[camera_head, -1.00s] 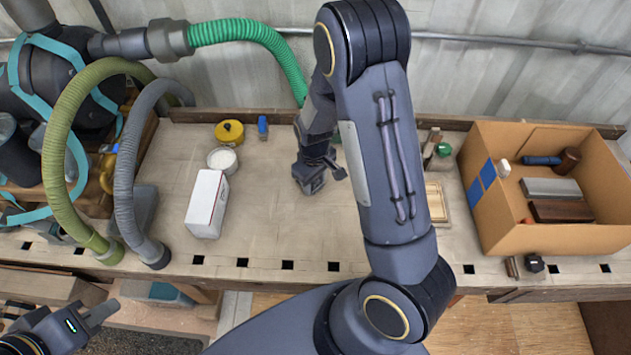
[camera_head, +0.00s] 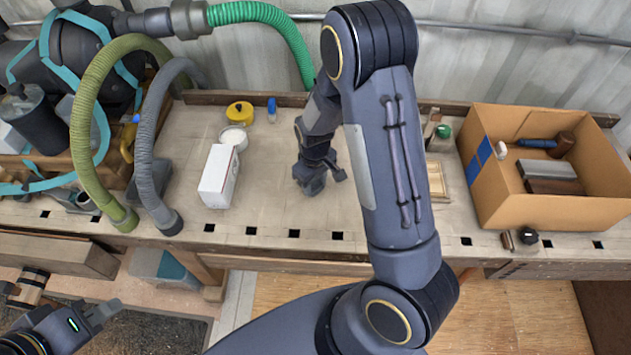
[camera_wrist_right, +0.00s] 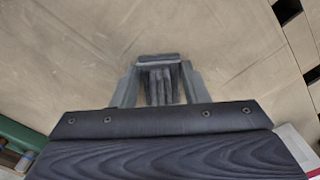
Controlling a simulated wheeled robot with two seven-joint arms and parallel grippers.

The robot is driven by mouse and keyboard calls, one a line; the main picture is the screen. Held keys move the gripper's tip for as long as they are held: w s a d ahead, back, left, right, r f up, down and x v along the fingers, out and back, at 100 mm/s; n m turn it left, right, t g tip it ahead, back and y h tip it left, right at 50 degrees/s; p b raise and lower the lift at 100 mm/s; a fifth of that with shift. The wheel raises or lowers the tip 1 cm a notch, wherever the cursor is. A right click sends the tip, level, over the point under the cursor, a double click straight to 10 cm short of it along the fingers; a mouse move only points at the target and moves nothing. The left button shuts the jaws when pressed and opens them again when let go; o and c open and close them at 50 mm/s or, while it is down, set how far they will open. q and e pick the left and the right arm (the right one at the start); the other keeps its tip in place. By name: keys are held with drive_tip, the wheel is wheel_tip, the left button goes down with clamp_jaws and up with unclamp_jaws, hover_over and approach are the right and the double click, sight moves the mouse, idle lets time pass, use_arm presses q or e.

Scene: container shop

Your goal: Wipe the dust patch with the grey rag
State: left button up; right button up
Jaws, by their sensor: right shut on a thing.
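My right gripper (camera_head: 314,186) is low over the middle of the workbench (camera_head: 270,205), right of the white carton. In the right wrist view, its fingers (camera_wrist_right: 157,88) are shut on a folded grey cloth, the grey rag (camera_wrist_right: 158,78), at the bench surface. I cannot tell how firmly the rag touches the wood. The rag is not clear in the head view. I cannot make out the dust patch; my right arm hides part of the bench. My left gripper (camera_head: 102,314) is at the lower left, below and in front of the bench, apart from everything on it.
A white carton (camera_head: 218,178), a white tub (camera_head: 233,137), a yellow lid (camera_head: 240,112) and a blue-capped bottle (camera_head: 271,110) stand left of my right gripper. A cardboard box (camera_head: 535,212) with several things stands right. Hoses (camera_head: 148,150) hang over the bench's left end.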

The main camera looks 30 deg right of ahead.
wheel_tip(320, 180, up, 3)
drive_tip(key=shift+p, duration=0.65)
drive_tip(key=shift+d+r+p, duration=0.1)
drive_tip(key=shift+r+p, duration=1.8)
drive_tip(key=shift+r, duration=0.7)
